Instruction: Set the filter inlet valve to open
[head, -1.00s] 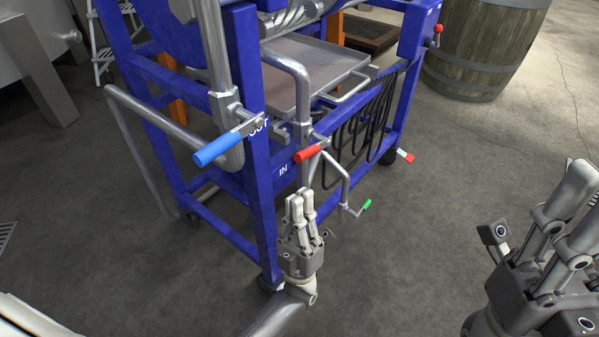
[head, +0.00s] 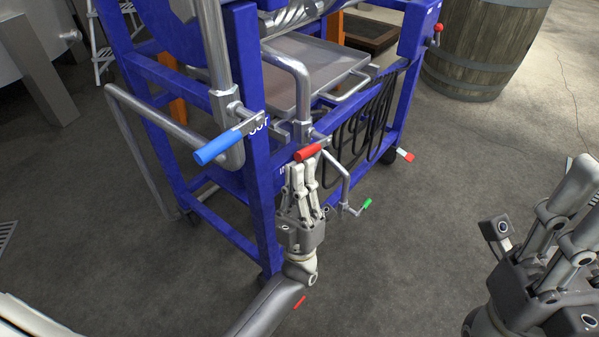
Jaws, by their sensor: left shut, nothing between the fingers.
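The filter inlet valve has a red lever (head: 308,152) on a steel pipe at the front of the blue frame. It points down-left from its pivot, across the pipe. The IN label beside it is now mostly hidden by my fingers. My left gripper (head: 302,164) is shut and empty, fingers pointing up. Its fingertips overlap the lower edge of the red lever in the picture; I cannot tell whether they touch it. My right gripper (head: 578,200) is at the right edge, partly cut off, away from the valve.
A blue lever (head: 218,147) sits on the OUT pipe to the left. A green-handled small valve (head: 366,204) is below right. Black hoses (head: 365,125) hang from the blue frame (head: 262,190). A wooden barrel (head: 482,45) stands behind right. The floor in front is clear.

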